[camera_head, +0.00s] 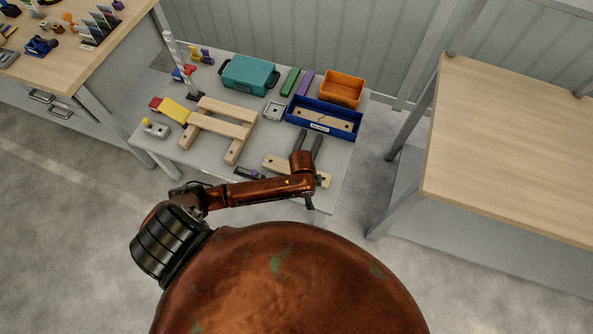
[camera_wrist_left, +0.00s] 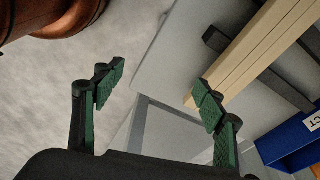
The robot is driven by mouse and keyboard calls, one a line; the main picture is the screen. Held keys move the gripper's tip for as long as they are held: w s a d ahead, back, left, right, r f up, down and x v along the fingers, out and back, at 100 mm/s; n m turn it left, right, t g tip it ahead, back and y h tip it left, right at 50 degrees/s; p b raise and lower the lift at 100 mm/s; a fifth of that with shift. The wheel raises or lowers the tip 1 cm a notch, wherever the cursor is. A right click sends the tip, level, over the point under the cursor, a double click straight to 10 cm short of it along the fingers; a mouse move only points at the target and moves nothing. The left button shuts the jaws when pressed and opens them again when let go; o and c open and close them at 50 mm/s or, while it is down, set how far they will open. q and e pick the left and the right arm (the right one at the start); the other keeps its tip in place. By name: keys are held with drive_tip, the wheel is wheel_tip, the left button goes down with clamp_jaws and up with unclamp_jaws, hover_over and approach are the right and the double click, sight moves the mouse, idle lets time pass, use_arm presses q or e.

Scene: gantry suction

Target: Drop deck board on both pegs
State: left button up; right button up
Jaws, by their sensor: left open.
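A pale wooden board (camera_head: 278,165) with a small dark hole near its end lies across two dark rails (camera_head: 316,146) at the table's front right. My arm covers part of it. In the left wrist view the board (camera_wrist_left: 260,50) runs in from the upper right, with a seam along its length. My left gripper (camera_wrist_left: 153,92) is open and empty, its green pads apart, one pad near the board's end. In the head view my wrist hides most of it. A wooden frame (camera_head: 236,150) stands to the left with boards across its beams. I cannot make out its pegs. My right gripper is not in view.
A blue bin (camera_head: 291,114) holding a wooden piece and an orange bin (camera_head: 343,87) stand behind the board. A teal case (camera_head: 248,75), a white mast (camera_head: 179,65) and a yellow piece (camera_head: 172,109) are farther left. A bare wooden table (camera_head: 510,145) stands at right.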

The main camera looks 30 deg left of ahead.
use_arm(q)
drive_tip(key=w+a+r+m+y, duration=0.1)
drive_tip(key=w+a, duration=0.1)
drive_tip(key=a, duration=0.1)
drive_tip(key=w+a+r+m+y, duration=0.1)
drive_tip(key=w+a, duration=0.2)
drive_tip(key=a, duration=0.1)
drive_tip(key=w+a+r+g+y, duration=0.1)
drive_tip(key=w+a, duration=0.1)
drive_tip(key=a, duration=0.1)
drive_tip(key=shift+w+a+r+m, duration=0.25)
drive_tip(key=shift+w+r+m, duration=0.1)
drive_tip(key=shift+r+m, duration=0.05)
drive_tip(key=shift+w+a+f, duration=0.1)
drive_tip(key=shift+a+f, duration=0.05)
drive_tip(key=shift+a, duration=0.1)
drive_tip(key=f+b, duration=0.1)
drive_tip(key=f, duration=0.1)
drive_tip(key=f+b, duration=0.1)
drive_tip(key=f, duration=0.4)
drive_tip(key=shift+a+f+b, duration=0.15)
drive_tip(key=shift+a+b, duration=0.25)
drive_tip(key=shift+c, duration=0.3)
drive_tip(key=c, duration=1.3)
drive_tip(key=shift+r, duration=0.2)
